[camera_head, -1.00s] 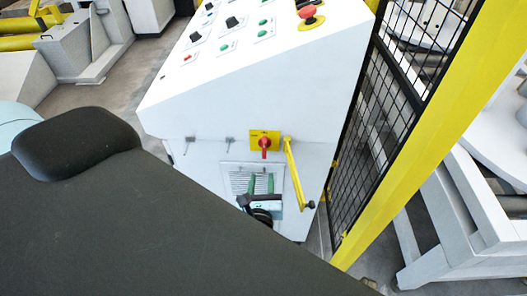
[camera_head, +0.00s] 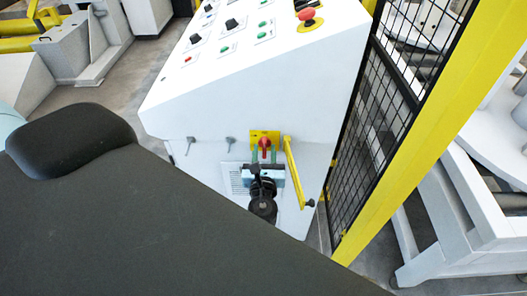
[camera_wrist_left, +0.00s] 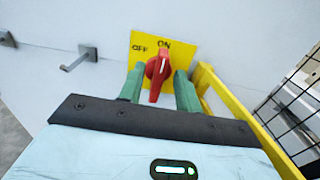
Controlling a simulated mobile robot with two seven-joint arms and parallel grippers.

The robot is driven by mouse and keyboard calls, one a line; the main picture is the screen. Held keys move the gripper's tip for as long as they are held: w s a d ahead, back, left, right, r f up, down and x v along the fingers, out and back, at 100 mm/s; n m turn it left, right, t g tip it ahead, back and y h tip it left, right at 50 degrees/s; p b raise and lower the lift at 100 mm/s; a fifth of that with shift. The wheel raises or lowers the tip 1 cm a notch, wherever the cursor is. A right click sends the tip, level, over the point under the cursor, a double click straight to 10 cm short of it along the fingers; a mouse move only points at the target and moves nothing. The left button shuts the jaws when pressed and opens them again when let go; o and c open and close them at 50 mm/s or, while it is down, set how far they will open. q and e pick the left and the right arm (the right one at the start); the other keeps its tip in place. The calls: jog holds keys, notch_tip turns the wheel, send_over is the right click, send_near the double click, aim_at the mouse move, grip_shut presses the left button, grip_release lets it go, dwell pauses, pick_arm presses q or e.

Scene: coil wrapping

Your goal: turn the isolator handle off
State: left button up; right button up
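The isolator is a red handle (camera_head: 264,143) on a yellow plate (camera_head: 256,134) on the front of the white cabinet. In the left wrist view the red handle (camera_wrist_left: 158,70) stands upright, its top at the word ON; OFF is printed to the left on the yellow plate (camera_wrist_left: 181,48). My left gripper (camera_head: 264,157) is just below the plate in the head view. Its two green fingers (camera_wrist_left: 159,84) are apart, one on each side of the handle's lower part, with gaps visible. My right gripper is not in view.
A yellow bar handle (camera_head: 293,170) runs down just right of the isolator. Small hooks (camera_wrist_left: 80,57) stick out to the left. The sloped control panel (camera_head: 240,40) is above, and a black mesh fence (camera_head: 385,120) with a yellow post stands to the right.

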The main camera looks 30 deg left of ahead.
pick_arm(q)
jog(key=shift+w+a, duration=0.15)
jog(key=shift+w, duration=0.05)
grip_shut()
